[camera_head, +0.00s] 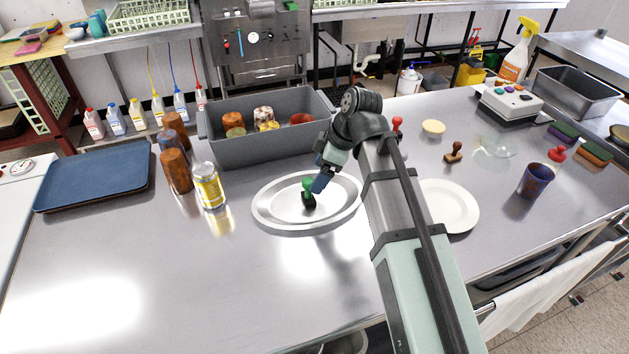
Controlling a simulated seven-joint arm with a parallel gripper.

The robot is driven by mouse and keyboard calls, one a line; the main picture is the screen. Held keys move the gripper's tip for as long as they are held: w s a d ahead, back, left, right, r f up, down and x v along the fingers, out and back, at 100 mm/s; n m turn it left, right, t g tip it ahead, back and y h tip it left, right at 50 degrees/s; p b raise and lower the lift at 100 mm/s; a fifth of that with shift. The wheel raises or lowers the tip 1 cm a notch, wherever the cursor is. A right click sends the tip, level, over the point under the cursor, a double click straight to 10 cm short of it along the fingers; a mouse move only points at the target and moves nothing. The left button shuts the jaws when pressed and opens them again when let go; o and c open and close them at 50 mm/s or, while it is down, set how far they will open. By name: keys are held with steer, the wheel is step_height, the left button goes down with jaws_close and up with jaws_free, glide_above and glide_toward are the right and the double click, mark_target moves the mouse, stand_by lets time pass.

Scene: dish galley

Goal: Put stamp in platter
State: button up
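A stamp (309,201) with a green knob and a dark base is over the oval silver platter (262,212), in its middle. It looks upright; I cannot tell whether its base touches the platter. My gripper (314,187) points down-left, with its blue fingers right beside the green knob. The view does not show whether the fingers are closed on the knob or open next to it. A brown wooden-handled stamp (454,152) stands to the right, beyond my arm. Two red-knobbed stamp-like things also stand on the table, one behind my arm (397,124) and one at the right (557,154).
A white plate (459,207) lies right of my arm, partly hidden. A grey bin (240,150) with cans stands behind the platter. A can (208,187), brown cylinders (176,172) and a blue tray (95,181) are left. A dark cup (535,180) stands right. The front-left table is clear.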

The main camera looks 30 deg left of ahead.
steer(key=shift+v, duration=2.1)
